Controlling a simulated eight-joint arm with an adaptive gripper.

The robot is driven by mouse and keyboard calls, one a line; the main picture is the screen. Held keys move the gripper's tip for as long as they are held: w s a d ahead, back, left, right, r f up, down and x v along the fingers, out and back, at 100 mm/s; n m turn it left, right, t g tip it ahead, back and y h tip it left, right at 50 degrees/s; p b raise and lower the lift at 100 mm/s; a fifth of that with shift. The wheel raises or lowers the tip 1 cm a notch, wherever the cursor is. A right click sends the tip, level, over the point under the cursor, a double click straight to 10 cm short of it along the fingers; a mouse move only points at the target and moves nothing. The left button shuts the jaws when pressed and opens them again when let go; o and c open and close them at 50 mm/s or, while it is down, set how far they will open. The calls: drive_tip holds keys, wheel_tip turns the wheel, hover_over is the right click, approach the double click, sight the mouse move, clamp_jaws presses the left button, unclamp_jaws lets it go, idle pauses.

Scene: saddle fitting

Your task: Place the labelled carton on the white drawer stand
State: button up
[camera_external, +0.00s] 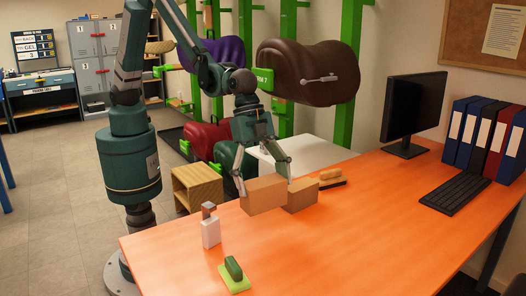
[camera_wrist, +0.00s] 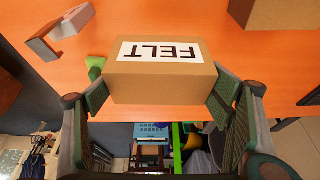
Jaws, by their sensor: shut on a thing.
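The labelled carton (camera_wrist: 165,80) is a brown box with a white label reading FELT, upside down in the wrist view. My gripper (camera_wrist: 160,92) is shut on it, one finger at each side. In the external view my gripper (camera_external: 264,178) reaches down over the desk, and the held carton (camera_external: 262,198) shows at its fingertips with its label out of sight. I cannot tell whether its underside touches the desk. A white flat top (camera_external: 312,152), seemingly that of the white drawer stand, shows behind the desk, partly hidden by my arm; its drawers are hidden.
A second brown carton (camera_external: 302,195) stands on the orange desk (camera_external: 330,250) close right of the held one. A wooden brush (camera_external: 330,178), a white bottle (camera_external: 210,228) and a green-handled item (camera_external: 234,272) lie around. A monitor (camera_external: 412,108) stands at right. The desk's front middle is clear.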

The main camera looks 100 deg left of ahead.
drive_tip(key=w+a+r+n, duration=0.1)
drive_tip(key=w+a+r, duration=0.1)
drive_tip(key=w+a, duration=0.65)
drive_tip(key=w+a+r+n+y, duration=0.15)
drive_tip(key=w+a, duration=0.25)
drive_tip(key=a, duration=1)
drive_tip(key=w+a+r+n, duration=0.1)
drive_tip(key=w+a+n, duration=0.1)
drive_tip(key=w+a, duration=0.65)
drive_tip(key=s+a+f+n+t+b, duration=0.1)
drive_tip(key=s+a+f+b, duration=0.1)
drive_tip(key=s+a+f, duration=0.75)
drive_tip(key=s+a+f+n+y+b, duration=0.15)
drive_tip(key=s+a+f, duration=0.45)
drive_tip(key=s+a, duration=0.6)
drive_tip(key=s+a+f+n+t+b, duration=0.1)
drive_tip(key=s+a+f+n+b, duration=0.15)
drive_tip(key=s+a+f, duration=0.85)
drive_tip(key=w+a+p, duration=0.2)
drive_tip(key=w+a, duration=0.1)
drive_tip(key=a, duration=2.4)
drive_tip(key=shift+r+g+p, duration=0.3)
drive_tip(key=shift+r, duration=0.1)
drive_tip(key=shift+w+a, duration=0.1)
drive_tip(key=shift+a, duration=0.1)
